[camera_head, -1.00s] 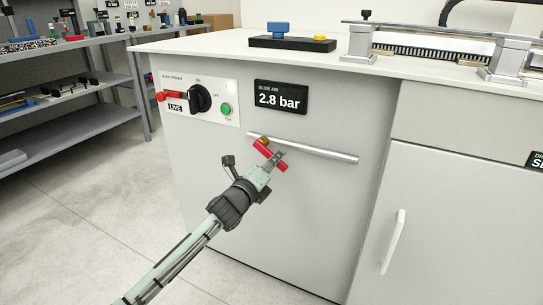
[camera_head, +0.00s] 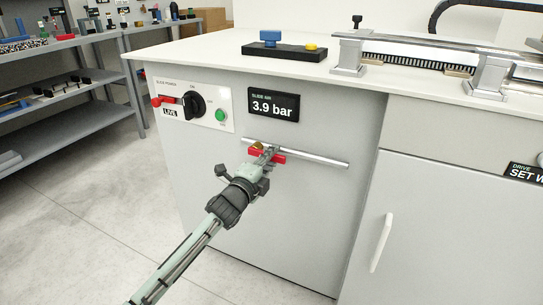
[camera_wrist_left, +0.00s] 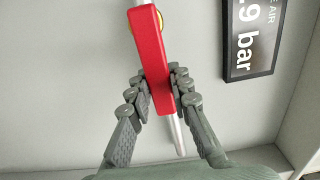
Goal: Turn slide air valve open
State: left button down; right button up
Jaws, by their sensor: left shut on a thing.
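The slide air valve has a red lever handle (camera_wrist_left: 151,62) on a silver pipe (camera_head: 315,158) along the cabinet front. The handle now lies nearly in line with the pipe, and a brass part (camera_head: 256,146) shows at its left end. My left gripper (camera_head: 268,154) is shut on the red handle. In the left wrist view my left gripper's fingers (camera_wrist_left: 157,92) sit on both sides of the handle. The slide air display (camera_head: 273,105) above reads 3.9 bar. My right gripper is not in view.
A power panel (camera_head: 190,101) with a black knob, a red lever and a green button is left of the display. A white door handle (camera_head: 381,243) is at the lower right. The bench top (camera_head: 205,47) carries a black block (camera_head: 284,52) with blue and yellow parts.

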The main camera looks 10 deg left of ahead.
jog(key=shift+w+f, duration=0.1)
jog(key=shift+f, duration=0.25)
pick_arm(q)
jog(key=c, duration=1.4)
grip_release()
jog(key=shift+r, duration=0.1)
jog(key=shift+o, duration=0.2)
jog(key=v, duration=1.2)
